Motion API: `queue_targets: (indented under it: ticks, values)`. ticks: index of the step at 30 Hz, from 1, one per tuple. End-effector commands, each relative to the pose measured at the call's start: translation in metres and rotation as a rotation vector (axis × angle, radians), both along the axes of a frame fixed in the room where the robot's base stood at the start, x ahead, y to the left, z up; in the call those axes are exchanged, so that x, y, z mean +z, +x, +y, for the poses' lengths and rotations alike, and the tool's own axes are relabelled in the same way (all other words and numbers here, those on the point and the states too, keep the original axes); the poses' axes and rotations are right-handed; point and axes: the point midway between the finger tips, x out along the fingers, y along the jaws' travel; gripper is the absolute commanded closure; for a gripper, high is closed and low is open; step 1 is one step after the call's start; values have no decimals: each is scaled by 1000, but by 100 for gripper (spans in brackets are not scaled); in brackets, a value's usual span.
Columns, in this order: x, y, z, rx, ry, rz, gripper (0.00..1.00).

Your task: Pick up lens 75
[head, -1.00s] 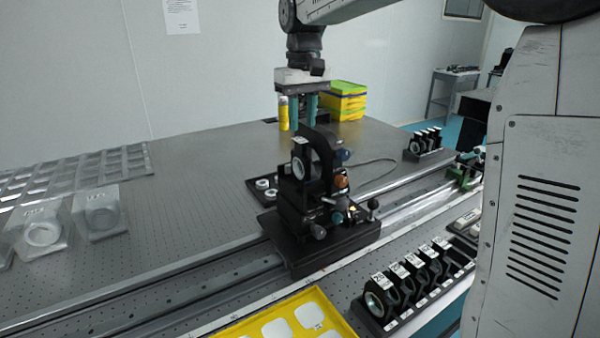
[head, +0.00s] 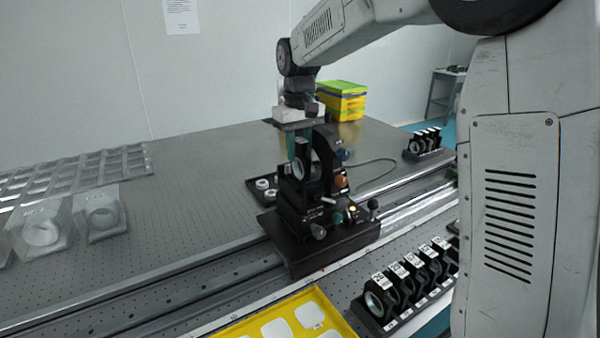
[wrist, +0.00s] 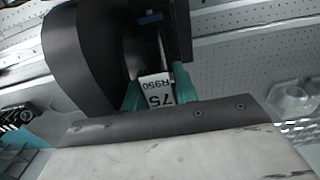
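My gripper (head: 298,138) is at the top of the mount, partly blurred. In the wrist view my gripper (wrist: 157,92) has its fingers apart, one on each side of the label. It looks open, with the fingers very close to the holder. The holder's lower part is hidden there.
A rack of labelled lens holders (head: 408,282) and a yellow tray (head: 335,317) lie in front. Two small white rings sit in a dark tray (head: 256,196) behind the mount. Clear boxes (head: 100,215) stand at left. Yellow-green bins (head: 343,98) stand at the back.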

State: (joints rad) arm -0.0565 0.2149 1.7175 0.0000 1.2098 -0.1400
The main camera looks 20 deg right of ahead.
Motion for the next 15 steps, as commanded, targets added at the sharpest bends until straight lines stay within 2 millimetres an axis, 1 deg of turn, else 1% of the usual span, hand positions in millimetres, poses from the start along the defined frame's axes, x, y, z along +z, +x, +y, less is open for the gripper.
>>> queue_targets:
  ticks: [2,3,5,6,15]
  values:
    - [0,0,0,0,0,0,71]
    - [0,0,0,0,0,0,82]
    - [0,0,0,0,0,0,99]
    - [0,0,0,0,0,0,100]
    - [2,0,0,0,0,-2,100]
